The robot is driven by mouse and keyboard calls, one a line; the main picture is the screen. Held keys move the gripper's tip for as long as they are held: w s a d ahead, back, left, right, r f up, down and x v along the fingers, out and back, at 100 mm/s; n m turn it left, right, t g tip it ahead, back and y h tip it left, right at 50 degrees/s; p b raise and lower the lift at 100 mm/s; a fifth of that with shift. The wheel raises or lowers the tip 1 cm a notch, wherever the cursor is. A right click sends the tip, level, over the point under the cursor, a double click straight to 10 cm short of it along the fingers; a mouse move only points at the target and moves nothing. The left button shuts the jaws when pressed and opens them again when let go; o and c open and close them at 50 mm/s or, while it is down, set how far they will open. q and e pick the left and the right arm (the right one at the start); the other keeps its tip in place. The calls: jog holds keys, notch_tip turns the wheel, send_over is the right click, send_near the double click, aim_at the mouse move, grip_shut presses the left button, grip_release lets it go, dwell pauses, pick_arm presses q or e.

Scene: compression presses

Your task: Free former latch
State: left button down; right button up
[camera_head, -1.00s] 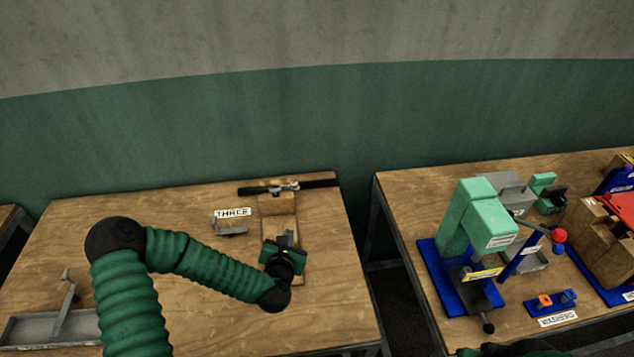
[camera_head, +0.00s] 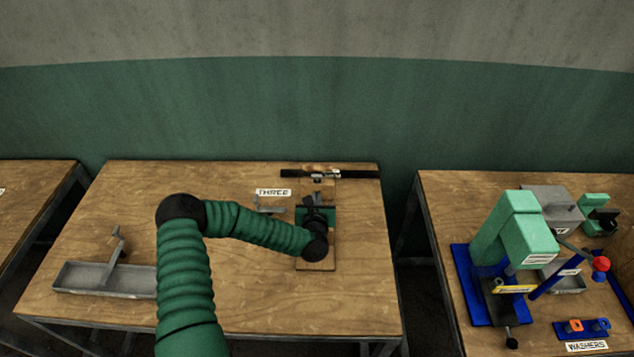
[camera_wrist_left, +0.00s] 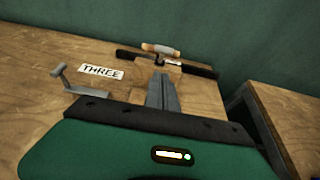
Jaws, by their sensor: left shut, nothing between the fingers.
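The former is a narrow wooden board (camera_head: 317,264) on the table, with a dark crossbar (camera_head: 350,174) at its far end. A small metal latch piece (camera_head: 318,177) sits at the middle of the crossbar. In the left wrist view the crossbar (camera_wrist_left: 198,70) shows with a light wooden cylinder (camera_wrist_left: 158,48) behind it. My left gripper (camera_head: 312,199) is over the board, on the near side of the crossbar and apart from it. Its fingers (camera_wrist_left: 162,92) are shut and empty, pointing toward the latch. My gripper and wrist hide the board's middle. My right gripper is not in view.
A THREE label (camera_head: 273,192) and a small grey bracket (camera_head: 268,209) lie left of the board. A grey tray (camera_head: 80,278) with an upright lever stands further left. A green and blue press (camera_head: 515,245) is on the right table, across a gap.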

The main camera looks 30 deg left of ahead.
aim_at(317, 178)
pick_arm(q)
jog(key=shift+w+a+p, duration=0.25)
jog(key=shift+w+a, duration=0.25)
jog(key=shift+w, duration=0.35)
jog(key=shift+w+a+p, duration=0.3)
jog(key=shift+w+a, duration=0.2)
jog(key=shift+w, duration=0.35)
jog(key=shift+w+a+p, duration=0.25)
jog(key=shift+w+a, duration=0.25)
jog(key=shift+w, duration=0.35)
